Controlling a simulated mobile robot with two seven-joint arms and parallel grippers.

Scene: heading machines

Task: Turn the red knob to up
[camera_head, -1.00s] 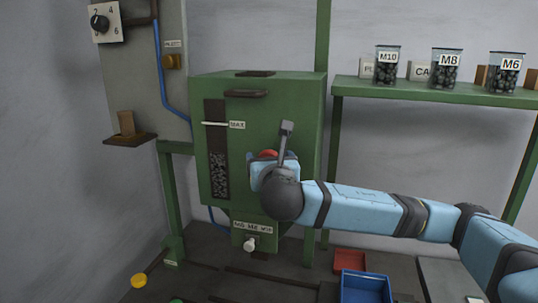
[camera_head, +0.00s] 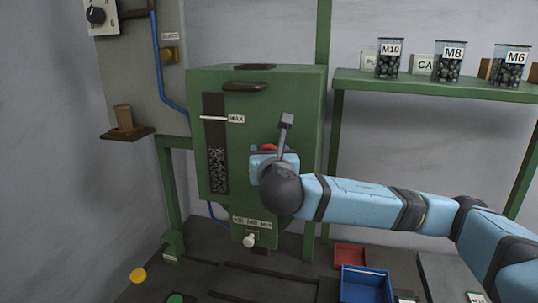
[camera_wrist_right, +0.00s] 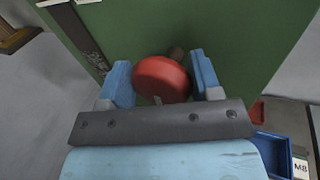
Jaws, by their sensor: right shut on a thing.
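The red knob (camera_wrist_right: 162,80) is a round red knob on the front of the green machine (camera_head: 280,100). In the head view only a red sliver of the knob (camera_head: 268,147) shows above my right gripper (camera_head: 268,158). In the right wrist view my right gripper (camera_wrist_right: 162,82) has its two blue fingers on either side of the knob, shut on it. A grey lever-like bar (camera_head: 286,130) rises above my right wrist in the head view. Most of the knob's face is hidden in the head view. My left gripper is not in view.
A shelf (camera_head: 430,88) at the right holds jars labelled M10 (camera_head: 388,60), M8 (camera_head: 449,63) and M6 (camera_head: 512,67). A red tray (camera_head: 350,256) and a blue bin (camera_head: 366,284) stand below. A white knob (camera_head: 249,241) is under the machine's hopper.

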